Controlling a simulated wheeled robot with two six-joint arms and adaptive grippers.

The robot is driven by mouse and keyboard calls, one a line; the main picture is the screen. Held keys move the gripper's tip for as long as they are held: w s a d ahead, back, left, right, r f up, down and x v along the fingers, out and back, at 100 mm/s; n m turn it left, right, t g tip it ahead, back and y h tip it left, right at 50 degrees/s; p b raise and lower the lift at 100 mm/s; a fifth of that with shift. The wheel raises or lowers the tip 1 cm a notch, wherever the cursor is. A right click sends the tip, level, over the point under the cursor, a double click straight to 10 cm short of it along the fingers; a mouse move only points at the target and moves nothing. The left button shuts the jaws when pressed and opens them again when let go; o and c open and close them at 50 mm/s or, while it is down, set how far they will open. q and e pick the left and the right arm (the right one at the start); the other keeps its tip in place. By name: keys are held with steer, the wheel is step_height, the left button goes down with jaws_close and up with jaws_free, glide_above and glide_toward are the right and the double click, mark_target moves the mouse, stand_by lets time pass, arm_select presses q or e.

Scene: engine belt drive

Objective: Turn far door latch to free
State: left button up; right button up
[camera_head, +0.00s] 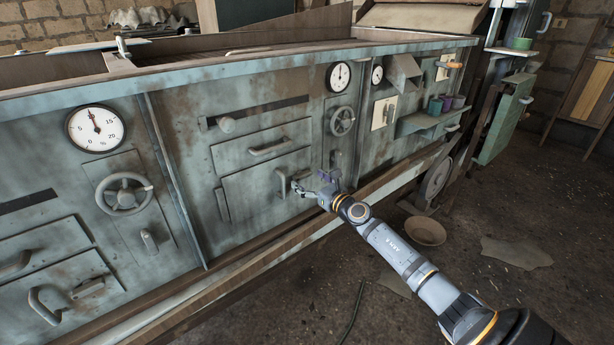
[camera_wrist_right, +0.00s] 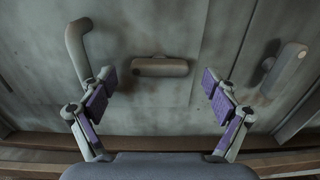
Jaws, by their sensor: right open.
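The far door (camera_head: 255,190) is a grey metal panel low on the middle bay of the cabinet, and it looks closed. Its latch (camera_head: 282,183) is at the door's right side, partly behind my right gripper (camera_head: 302,186) in the head view. In the right wrist view the latch (camera_wrist_right: 160,67) is a grey bar lying level across the door's edge. My right gripper (camera_wrist_right: 159,88) is open and empty, with one purple-padded finger to each side of the latch's ends. I see no contact. My left gripper is in neither view.
The door's bent handle (camera_wrist_right: 76,50) stands out left of the latch. Another lever (camera_wrist_right: 285,70) is on the panel to the right. A wooden ledge (camera_head: 262,262) runs below the doors. A handwheel (camera_head: 342,121) and dial (camera_head: 339,77) are above right.

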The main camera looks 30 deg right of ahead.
steer(key=shift+w+f, duration=0.1)
steer(key=shift+w, duration=0.45)
steer(key=shift+c, duration=0.2)
steer(key=c, duration=1.1)
